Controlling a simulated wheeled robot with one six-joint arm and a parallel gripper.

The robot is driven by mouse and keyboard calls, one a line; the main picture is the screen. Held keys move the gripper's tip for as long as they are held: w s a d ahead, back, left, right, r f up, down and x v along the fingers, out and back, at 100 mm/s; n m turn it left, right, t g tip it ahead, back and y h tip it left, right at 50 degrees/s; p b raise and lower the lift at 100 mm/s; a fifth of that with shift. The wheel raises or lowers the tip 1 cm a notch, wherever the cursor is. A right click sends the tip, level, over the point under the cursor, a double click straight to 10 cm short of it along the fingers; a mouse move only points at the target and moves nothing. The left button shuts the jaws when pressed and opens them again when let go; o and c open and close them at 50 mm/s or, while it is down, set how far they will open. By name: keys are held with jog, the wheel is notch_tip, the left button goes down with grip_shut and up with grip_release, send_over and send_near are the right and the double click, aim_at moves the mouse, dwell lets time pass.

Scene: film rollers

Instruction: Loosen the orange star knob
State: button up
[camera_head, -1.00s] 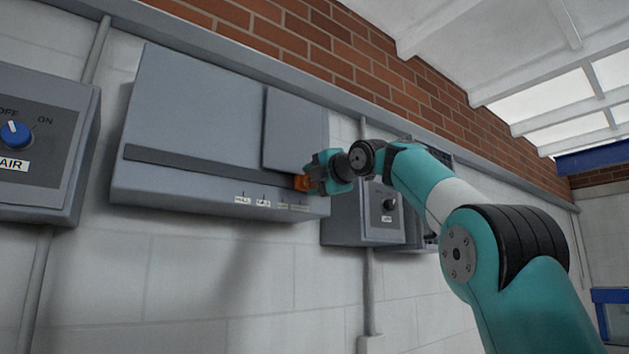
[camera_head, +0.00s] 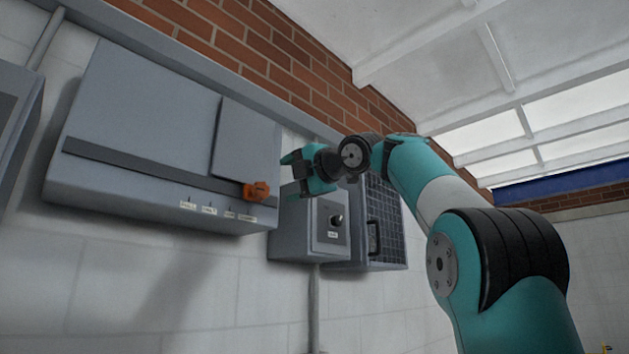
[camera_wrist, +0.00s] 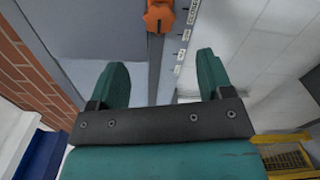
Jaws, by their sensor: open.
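The orange star knob (camera_head: 256,191) sits at the lower right of the grey wall panel, on its dark horizontal strip (camera_head: 150,172). In the wrist view the knob (camera_wrist: 158,17) is at the top edge, partly cut off, beyond the fingertips. My gripper (camera_head: 290,160) is to the right of the knob in the head view, apart from it. In the wrist view my gripper (camera_wrist: 162,72) shows two teal fingers spread apart with nothing between them. Small white labels (camera_head: 210,210) sit below the strip, left of the knob.
A grey box with a black knob (camera_head: 335,221) hangs on the wall right of the panel. A box with a dark grid front and a handle (camera_head: 375,235) is beside it. Another grey box (camera_head: 12,110) is at the left edge. The white wall below is clear.

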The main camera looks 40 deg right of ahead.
jog(key=s, duration=0.7)
jog(key=shift+w+d, duration=0.1)
jog(key=w+a+f+m+g+y, duration=0.25)
jog(key=a+f+m, duration=0.2)
jog(key=f, duration=0.35)
jog(key=w+a+f+m+g+y, duration=0.1)
jog(key=w+a+f+m+g, duration=0.15)
jog(key=w+a+f, duration=0.4)
jog(key=s+a+f+m+g+y, duration=0.1)
jog(key=s+a+f+m+g, duration=0.15)
jog(key=a+f, duration=0.45)
jog(key=s+a+f+m+g+y, duration=0.15)
jog(key=s+f, duration=0.25)
jog(key=f, duration=0.7)
jog(key=s+a+f+m+g+h, duration=0.1)
jog(key=s+a+f+g, duration=0.2)
jog(key=s+f, duration=0.7)
jog(key=s+a+f+m+g+h, duration=0.1)
jog(key=s+a+f+g, duration=0.3)
jog(key=s+f, duration=0.6)
jog(key=shift+s+a+f+m+g, duration=0.2)
jog(key=shift+f+m+g, duration=0.6)
jog(key=shift+g, duration=0.2)
